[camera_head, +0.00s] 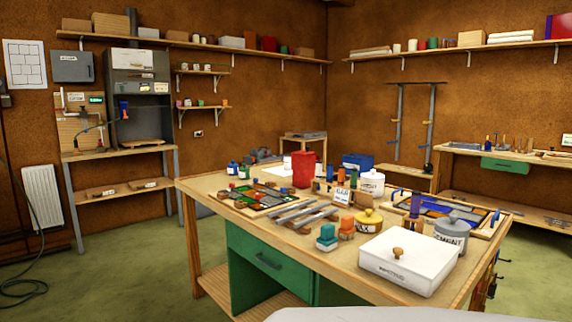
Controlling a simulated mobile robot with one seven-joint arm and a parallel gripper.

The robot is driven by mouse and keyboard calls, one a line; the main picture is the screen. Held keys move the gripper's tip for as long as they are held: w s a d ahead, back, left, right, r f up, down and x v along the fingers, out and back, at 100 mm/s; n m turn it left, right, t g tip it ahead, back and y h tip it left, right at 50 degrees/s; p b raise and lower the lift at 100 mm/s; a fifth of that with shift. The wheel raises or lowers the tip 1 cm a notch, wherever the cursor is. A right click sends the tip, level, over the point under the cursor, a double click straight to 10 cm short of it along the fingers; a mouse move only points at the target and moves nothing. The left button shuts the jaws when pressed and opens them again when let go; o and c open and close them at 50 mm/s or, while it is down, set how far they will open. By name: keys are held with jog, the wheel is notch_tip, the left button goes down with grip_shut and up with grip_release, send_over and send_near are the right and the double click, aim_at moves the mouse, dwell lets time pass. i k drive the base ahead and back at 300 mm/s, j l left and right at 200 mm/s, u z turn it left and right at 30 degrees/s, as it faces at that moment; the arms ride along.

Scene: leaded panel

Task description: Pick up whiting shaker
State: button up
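A white lidded canister (373,184) with a small label stands upright on the workbench (208,186), behind the yellow tin. It looks like the whiting shaker, but its label is too small to read. A white box (408,262) with a wooden knob and an unclear dark label sits at the bench's front right corner. My gripper is not in view.
A grey tin marked cement (451,237), a yellow tin (368,221) and a red container (303,170) crowd the bench. A blue-toned leaded panel (440,208) lies right of the canister.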

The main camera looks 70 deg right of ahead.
aim_at(287, 156)
jog(key=z, duration=1.6)
jog(key=l+z, duration=0.15)
jog(key=z, duration=0.2)
jog(key=l+z, duration=0.15)
jog(key=z, duration=0.2)
jog(key=l+z, duration=0.15)
jog(key=z, duration=0.2)
jog(key=i+l+z, duration=0.35)
jog(key=l, duration=0.3)
jog(key=i+l+z, duration=0.75)
jog(key=i+l, duration=0.15)
jog(key=i+l+z, duration=0.1)
jog(key=i+z, duration=0.15)
jog(key=i, duration=1)
jog(key=i+u, duration=0.15)
jog(key=i, duration=1.1)
